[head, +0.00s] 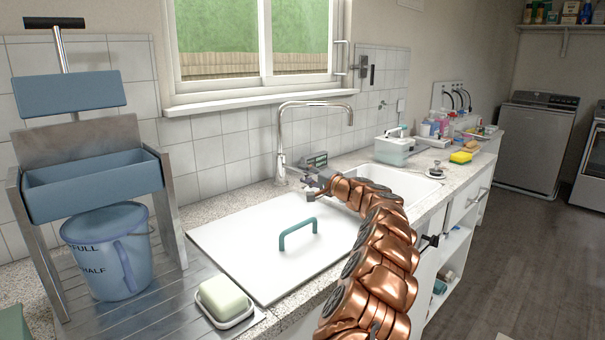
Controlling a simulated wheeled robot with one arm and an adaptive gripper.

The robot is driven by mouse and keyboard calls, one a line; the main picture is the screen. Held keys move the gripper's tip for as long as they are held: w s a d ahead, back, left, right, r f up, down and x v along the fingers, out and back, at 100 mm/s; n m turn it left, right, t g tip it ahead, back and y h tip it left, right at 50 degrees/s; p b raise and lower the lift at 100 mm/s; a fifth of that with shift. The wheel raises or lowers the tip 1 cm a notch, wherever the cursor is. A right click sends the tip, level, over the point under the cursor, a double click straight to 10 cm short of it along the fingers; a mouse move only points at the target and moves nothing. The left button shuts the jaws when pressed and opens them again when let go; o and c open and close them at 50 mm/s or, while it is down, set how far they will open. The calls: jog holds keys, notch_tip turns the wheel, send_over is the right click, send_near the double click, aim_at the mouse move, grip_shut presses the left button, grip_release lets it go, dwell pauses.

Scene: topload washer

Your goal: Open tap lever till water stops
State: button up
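The chrome tap (281,145) stands behind the sink counter below the window. Its tall curved spout ends over the sink area at the right. My gripper (308,183) is close to the right of the tap's base, at the end of my copper arm. The tap lever cannot be made out clearly beside the gripper, and I cannot tell whether they touch. The fingers are too small to show whether they are open or shut. No water stream is visible under the spout. The white sink basin (400,182) is partly hidden behind my arm.
A white board with a green handle (297,233) covers the counter in front of the tap. A soap dish (224,302) and a blue bucket (105,260) are at the left. A small grey box (315,160) stands behind the gripper. Bottles (435,123) stand farther right.

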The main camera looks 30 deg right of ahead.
jog(key=shift+x, duration=0.9)
grip_shut()
